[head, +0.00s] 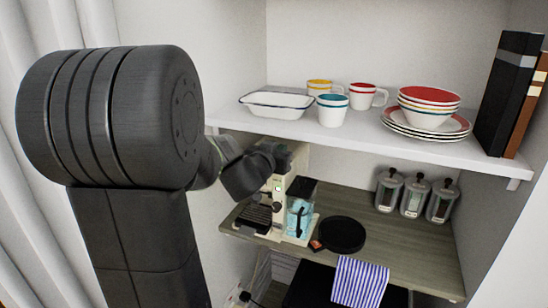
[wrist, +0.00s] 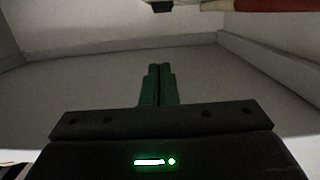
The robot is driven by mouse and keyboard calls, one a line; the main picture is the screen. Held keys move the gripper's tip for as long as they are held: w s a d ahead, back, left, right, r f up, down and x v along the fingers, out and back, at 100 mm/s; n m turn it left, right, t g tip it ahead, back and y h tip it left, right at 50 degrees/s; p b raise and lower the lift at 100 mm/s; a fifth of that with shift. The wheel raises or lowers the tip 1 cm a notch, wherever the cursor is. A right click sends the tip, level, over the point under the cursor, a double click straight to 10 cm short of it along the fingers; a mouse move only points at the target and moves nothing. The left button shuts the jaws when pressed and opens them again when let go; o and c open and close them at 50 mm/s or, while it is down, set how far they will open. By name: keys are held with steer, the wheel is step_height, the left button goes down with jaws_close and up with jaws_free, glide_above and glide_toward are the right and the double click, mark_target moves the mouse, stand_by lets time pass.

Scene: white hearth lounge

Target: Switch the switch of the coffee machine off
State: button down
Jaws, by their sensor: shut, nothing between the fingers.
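The coffee machine (head: 276,207) is cream and black and stands on the lower wooden shelf in the head view. A small green spot shows on its front, next to a dark round knob. My arm's end covers its upper left part, and I cannot make out the switch's position. My gripper (wrist: 159,72) shows in the wrist view with its two green fingers together, empty, in front of a plain grey surface. In the head view the fingers are hidden or too small to tell, close to the machine's top. Whether they touch it cannot be told.
The white upper shelf (head: 345,138) carries mugs, a white dish (head: 275,106), stacked plates and bowls (head: 428,118), and books (head: 508,92). On the lower shelf are a black pan (head: 341,236) and grey canisters (head: 412,198). A striped towel (head: 360,282) hangs below. The gap between shelves is low.

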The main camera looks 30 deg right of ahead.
steer(key=x, duration=0.3)
steer(key=shift+w+d, duration=0.1)
steer(key=shift+d, duration=0.1)
step_height(320, 180, down, 3)
steer(key=shift+w+d+r+b, duration=0.1)
steer(key=shift+b, duration=0.6)
steer(key=shift+f, duration=0.6)
steer(key=shift+d+r+p, duration=0.1)
steer(key=shift+r+p, duration=0.05)
steer(key=shift+p, duration=0.65)
steer(key=shift+w+y+p, duration=0.1)
steer(key=shift+y+p, duration=0.3)
steer(key=shift+p, duration=0.75)
steer(key=shift+f+b, duration=0.4)
steer(key=shift+b, duration=0.1)
steer(key=v, duration=1.3)
steer(key=shift+a+r+p, duration=0.25)
steer(key=shift+a+p, duration=0.15)
steer(key=shift+a, duration=0.05)
steer(key=shift+d, duration=0.1)
